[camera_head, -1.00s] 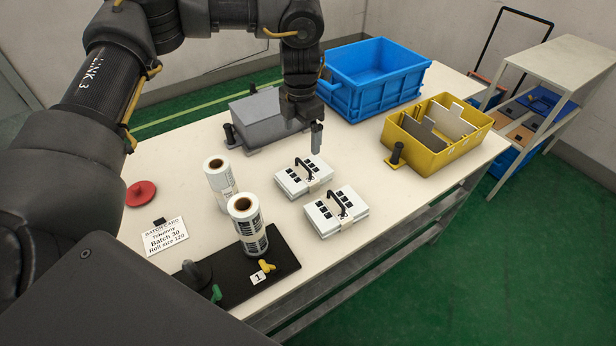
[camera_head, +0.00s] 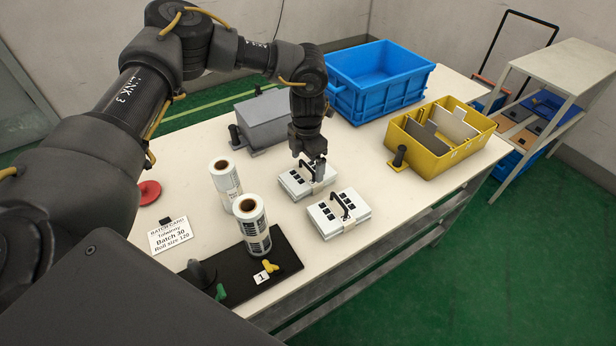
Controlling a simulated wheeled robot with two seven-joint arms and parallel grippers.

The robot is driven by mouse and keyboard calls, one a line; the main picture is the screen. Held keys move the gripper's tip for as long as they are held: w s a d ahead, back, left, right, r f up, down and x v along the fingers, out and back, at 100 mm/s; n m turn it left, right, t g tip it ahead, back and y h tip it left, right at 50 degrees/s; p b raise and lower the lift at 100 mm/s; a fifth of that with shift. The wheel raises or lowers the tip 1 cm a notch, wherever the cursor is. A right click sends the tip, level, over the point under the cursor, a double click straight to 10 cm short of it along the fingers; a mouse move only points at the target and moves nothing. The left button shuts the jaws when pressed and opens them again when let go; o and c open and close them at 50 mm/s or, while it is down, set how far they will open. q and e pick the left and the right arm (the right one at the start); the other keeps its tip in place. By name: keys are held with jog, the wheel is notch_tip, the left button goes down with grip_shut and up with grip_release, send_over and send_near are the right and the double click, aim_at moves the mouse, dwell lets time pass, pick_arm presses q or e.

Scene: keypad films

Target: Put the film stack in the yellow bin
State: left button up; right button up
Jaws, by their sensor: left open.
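Two white film stacks with black key squares, each with a black handle and a pale band, lie on the table. The farther film stack (camera_head: 295,184) is partly hidden by my left gripper (camera_head: 314,172), which is open, pointing down at its handle. I cannot tell whether the fingers touch the handle. The nearer film stack (camera_head: 338,217) lies just in front, with its handle upright. The yellow bin (camera_head: 435,163) stands at the right of the table, with grey dividers inside and a black post at its left corner. My right gripper is not in view.
A blue crate (camera_head: 380,99) and a grey box (camera_head: 265,132) stand behind the stacks. Two film rolls, one standing (camera_head: 225,182) and one on a black base (camera_head: 253,228), are at the left. A batch card (camera_head: 170,236) and a red disc (camera_head: 149,190) lie farther left.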

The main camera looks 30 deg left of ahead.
pick_arm(q)
jog(key=shift+f, duration=0.45)
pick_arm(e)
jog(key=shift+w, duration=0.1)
